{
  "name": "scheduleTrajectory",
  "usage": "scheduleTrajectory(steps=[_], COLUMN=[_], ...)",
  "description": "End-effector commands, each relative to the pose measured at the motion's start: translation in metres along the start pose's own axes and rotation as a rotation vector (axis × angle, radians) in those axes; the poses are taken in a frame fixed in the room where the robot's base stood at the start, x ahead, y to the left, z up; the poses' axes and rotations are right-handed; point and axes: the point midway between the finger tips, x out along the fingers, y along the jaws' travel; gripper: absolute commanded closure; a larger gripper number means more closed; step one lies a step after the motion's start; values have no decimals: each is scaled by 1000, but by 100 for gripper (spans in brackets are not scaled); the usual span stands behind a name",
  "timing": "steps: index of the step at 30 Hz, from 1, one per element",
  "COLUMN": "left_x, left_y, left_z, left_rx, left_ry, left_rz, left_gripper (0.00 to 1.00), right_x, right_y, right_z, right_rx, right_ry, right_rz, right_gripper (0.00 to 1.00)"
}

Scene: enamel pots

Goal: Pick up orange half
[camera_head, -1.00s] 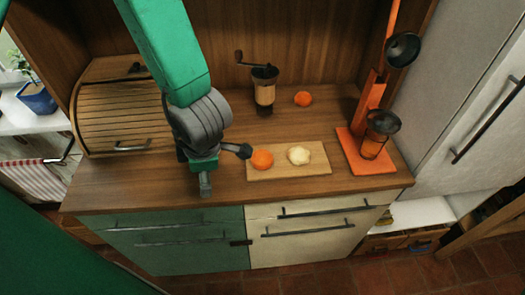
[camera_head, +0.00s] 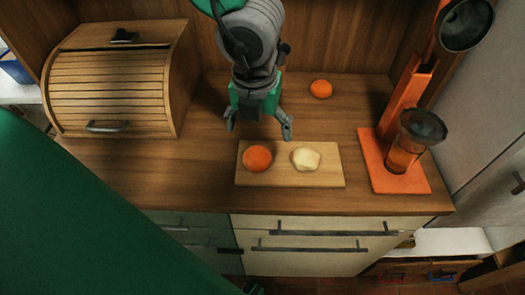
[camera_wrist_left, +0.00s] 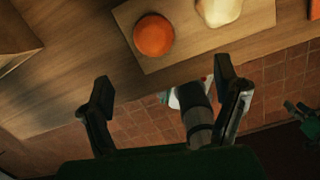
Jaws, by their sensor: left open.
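The orange half (camera_head: 257,158) lies on the left part of a wooden cutting board (camera_head: 325,180). It also shows near the top of the left wrist view (camera_wrist_left: 153,35). My left gripper (camera_head: 258,126) is open and empty, with its fingers spread above the counter just behind the orange half in the head view. It does not touch the orange half. In the left wrist view the two fingers (camera_wrist_left: 164,84) stand apart, with the orange half beyond them. My right gripper does not show clearly in any view.
A pale lumpy piece (camera_head: 305,159) lies beside it on the board. Another orange fruit (camera_head: 321,88) sits at the back. An orange juicer stand (camera_head: 395,180) with a glass (camera_head: 402,155) stands at right. A roll-top bread box (camera_head: 110,90) stands at left.

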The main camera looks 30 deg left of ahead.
Motion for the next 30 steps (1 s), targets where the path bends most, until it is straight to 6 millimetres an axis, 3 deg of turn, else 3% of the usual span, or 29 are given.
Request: scheduleTrajectory(steps=[1, 6, 14, 23, 30], left_x=[16, 49, 66, 109, 113], left_y=[2, 4, 3, 3, 5], left_z=[0, 2, 1, 1, 1], left_rx=[1, 0, 1, 3, 1], left_ry=[4, 6, 3, 2, 3], left_rz=[5, 2, 1, 4, -1], left_gripper=[17, 17, 17, 17, 17], right_x=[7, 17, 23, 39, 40], right_y=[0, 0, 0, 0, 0], right_z=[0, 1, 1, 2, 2], right_rx=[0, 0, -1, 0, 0], right_ry=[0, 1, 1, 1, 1], right_rz=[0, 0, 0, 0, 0], right_gripper=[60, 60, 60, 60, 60])
